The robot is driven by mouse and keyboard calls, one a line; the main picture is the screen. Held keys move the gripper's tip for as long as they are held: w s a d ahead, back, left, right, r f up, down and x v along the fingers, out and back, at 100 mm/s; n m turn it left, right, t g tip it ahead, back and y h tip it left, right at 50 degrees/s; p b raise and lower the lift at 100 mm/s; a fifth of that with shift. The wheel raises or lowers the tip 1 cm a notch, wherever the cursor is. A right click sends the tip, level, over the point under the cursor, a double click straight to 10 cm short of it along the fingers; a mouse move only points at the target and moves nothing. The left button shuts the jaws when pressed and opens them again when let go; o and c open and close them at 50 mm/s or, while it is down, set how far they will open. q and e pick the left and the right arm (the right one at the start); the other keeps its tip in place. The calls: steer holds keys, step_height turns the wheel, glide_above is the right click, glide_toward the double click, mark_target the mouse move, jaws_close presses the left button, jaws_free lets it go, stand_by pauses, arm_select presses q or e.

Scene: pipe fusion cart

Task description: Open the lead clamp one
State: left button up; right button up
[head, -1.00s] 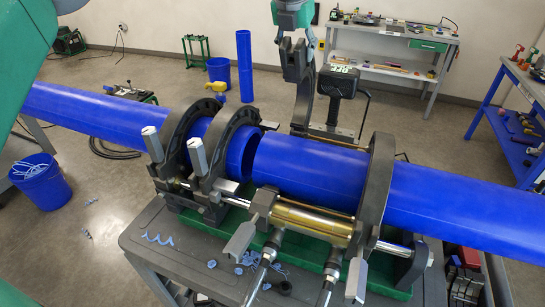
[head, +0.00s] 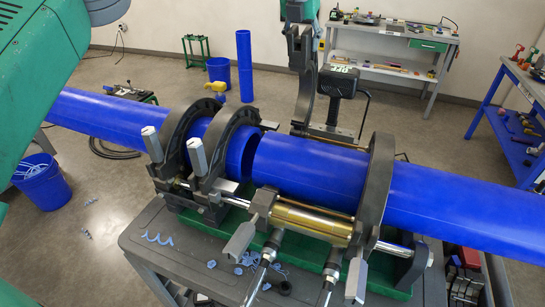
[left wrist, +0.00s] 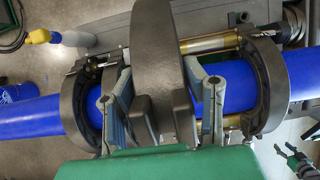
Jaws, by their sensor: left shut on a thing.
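The lead clamp one upper half (head: 305,95) is a dark grey curved arm standing raised behind the blue pipe in the head view. My left gripper (head: 300,38) is shut on its upper end. In the left wrist view the dark clamp half (left wrist: 163,60) lies between the two fingers of my left gripper (left wrist: 163,88). The pipe (head: 305,168) below it lies uncovered there. A small dark two-finger gripper, which looks like my right gripper (left wrist: 294,158), shows at the lower right of the left wrist view with its fingers apart.
Two dark clamps (head: 178,130) on the left and one clamp (head: 378,190) on the right surround the blue pipes. A black-handled tool (head: 338,84) stands right beside the raised half. A brass cylinder (head: 312,222) runs along the front of the cart.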

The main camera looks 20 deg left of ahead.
arm_select(q)
steer(key=shift+w+a, duration=0.15)
steer(key=shift+w, duration=2.35)
steer(key=shift+w+a, duration=0.1)
